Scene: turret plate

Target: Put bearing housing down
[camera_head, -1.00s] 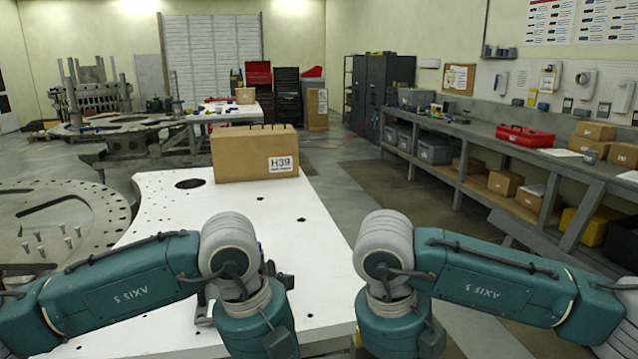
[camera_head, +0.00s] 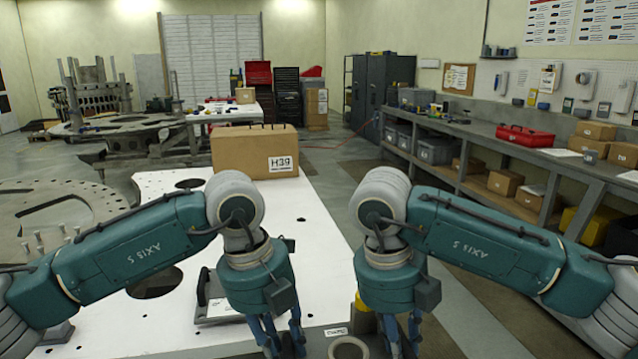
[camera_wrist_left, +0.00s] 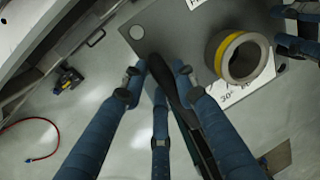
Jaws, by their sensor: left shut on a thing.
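My left gripper (camera_head: 282,340) points down at the front edge of the white plate in the head view. In the left wrist view its blue fingers (camera_wrist_left: 165,85) are shut on a long dark bar-like part, mostly hidden between them; I cannot tell whether it belongs to the bearing housing. A grey ring with a yellow band (camera_wrist_left: 238,55) rests on a grey labelled surface, apart from these fingers; it also shows at the bottom of the head view (camera_head: 348,347). My right gripper (camera_head: 402,338) points down to the right of the ring, its tips cut off.
A cardboard box (camera_head: 255,152) stands at the back of the white plate (camera_head: 320,230). A black-handled part (camera_head: 204,288) lies on the plate left of my left gripper. Another yellow thing (camera_head: 362,303) shows between the arms. The plate's middle is clear.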

